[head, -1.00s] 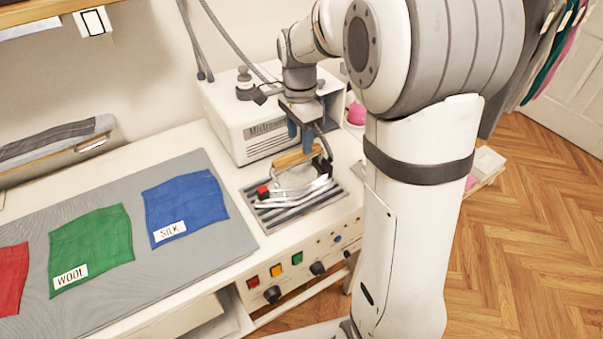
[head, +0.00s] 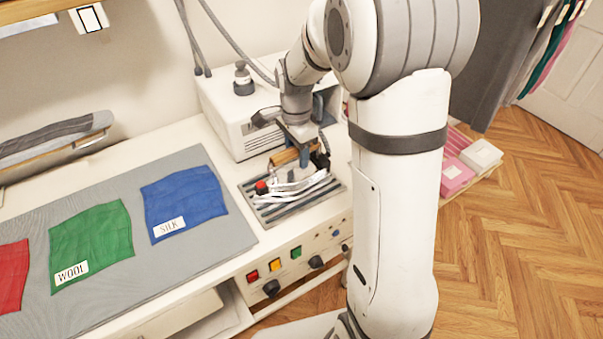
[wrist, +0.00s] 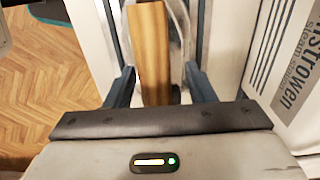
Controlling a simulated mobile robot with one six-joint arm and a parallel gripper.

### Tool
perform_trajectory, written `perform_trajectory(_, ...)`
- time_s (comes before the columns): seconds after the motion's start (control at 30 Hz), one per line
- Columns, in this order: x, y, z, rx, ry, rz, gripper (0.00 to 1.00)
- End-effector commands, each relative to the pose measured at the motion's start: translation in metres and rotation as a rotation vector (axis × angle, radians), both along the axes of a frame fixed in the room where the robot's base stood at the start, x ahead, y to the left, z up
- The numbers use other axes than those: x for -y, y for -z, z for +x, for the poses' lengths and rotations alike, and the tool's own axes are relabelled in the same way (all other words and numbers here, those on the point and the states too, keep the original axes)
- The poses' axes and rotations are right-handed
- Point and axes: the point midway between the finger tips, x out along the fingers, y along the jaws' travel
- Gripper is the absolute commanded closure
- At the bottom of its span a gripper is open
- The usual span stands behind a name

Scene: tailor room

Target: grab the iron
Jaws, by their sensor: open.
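The iron (head: 290,177) rests on a ribbed grey stand at the right end of the ironing table. It has a metal body, a wooden handle and a red knob at its left end. My gripper (head: 303,155) is over it, pointing down, and hides part of the handle. In the wrist view the wooden handle (wrist: 151,50) runs between the two open dark blue fingers of my gripper (wrist: 160,84), with a gap on each side. Whether the fingertips reach below the handle is hard to tell.
A white steam station (head: 240,125) stands just behind the stand. Red, green (head: 90,245) and blue (head: 183,203) cloths lie on the grey mat to the left. A hose (head: 230,40) hangs above. Boxes (head: 480,155) sit on a shelf at the right.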

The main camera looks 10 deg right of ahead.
Motion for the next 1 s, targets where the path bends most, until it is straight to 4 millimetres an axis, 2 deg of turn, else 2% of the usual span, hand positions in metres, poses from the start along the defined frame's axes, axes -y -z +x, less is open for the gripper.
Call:
perform_trajectory(0.5, -0.0006, 0.0038, -0.0002, 0.000, -0.001, 0.000, 0.51)
perform_trajectory(1.0, -0.0011, 0.0035, 0.0003, 0.001, -0.002, 0.000, 0.91)
